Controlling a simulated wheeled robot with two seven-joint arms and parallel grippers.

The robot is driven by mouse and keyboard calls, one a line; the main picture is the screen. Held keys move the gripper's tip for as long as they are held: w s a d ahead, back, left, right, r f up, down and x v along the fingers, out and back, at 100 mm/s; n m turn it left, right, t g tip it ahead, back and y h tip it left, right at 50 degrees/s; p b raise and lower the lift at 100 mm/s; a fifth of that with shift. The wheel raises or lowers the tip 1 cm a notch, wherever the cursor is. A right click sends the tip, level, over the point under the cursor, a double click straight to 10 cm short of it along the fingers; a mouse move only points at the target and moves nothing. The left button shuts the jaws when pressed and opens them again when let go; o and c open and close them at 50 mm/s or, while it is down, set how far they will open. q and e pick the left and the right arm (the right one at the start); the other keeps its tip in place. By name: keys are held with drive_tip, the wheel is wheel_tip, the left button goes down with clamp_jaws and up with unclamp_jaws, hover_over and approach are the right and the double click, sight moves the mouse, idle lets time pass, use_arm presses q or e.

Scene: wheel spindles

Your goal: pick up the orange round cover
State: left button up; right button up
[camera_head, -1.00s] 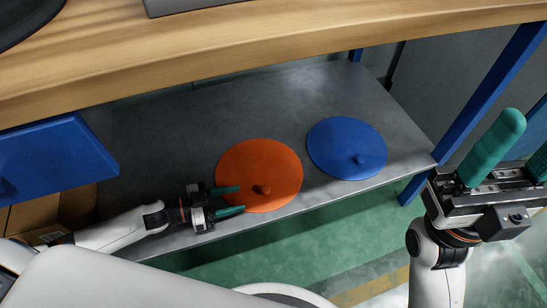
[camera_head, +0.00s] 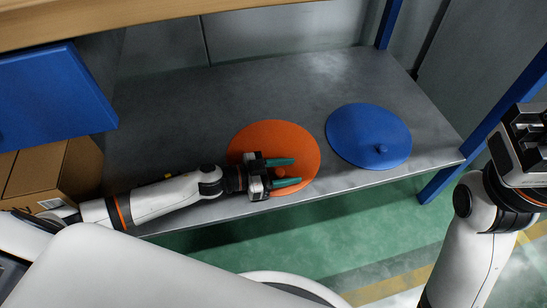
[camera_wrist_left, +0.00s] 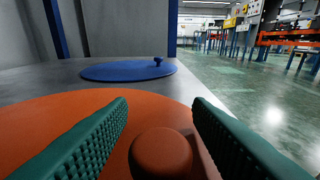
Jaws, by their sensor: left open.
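The orange round cover (camera_head: 262,138) lies flat on the grey lower shelf. Its small round knob shows large in the left wrist view (camera_wrist_left: 161,153). My left gripper (camera_head: 290,171) is open just over the cover, with a green finger on either side of the knob. In the left wrist view the fingers (camera_wrist_left: 160,125) stand apart from the knob, with a gap on each side. In the head view the gripper hides part of the cover. My right gripper (camera_head: 525,135) is at the right edge, partly cut off, and its fingertips are out of view.
A blue round cover (camera_head: 362,132) with a knob lies to the right on the shelf (camera_head: 190,105). A wooden tabletop (camera_head: 130,18) is above. A blue box (camera_head: 50,95) and a cardboard box (camera_head: 60,170) are at the left. A blue post (camera_head: 480,145) stands right.

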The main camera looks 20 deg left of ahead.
use_arm(q)
drive_tip(key=shift+w+d, duration=0.1)
drive_tip(key=shift+d, duration=0.05)
clamp_jaws()
drive_tip(key=shift+r, duration=0.1)
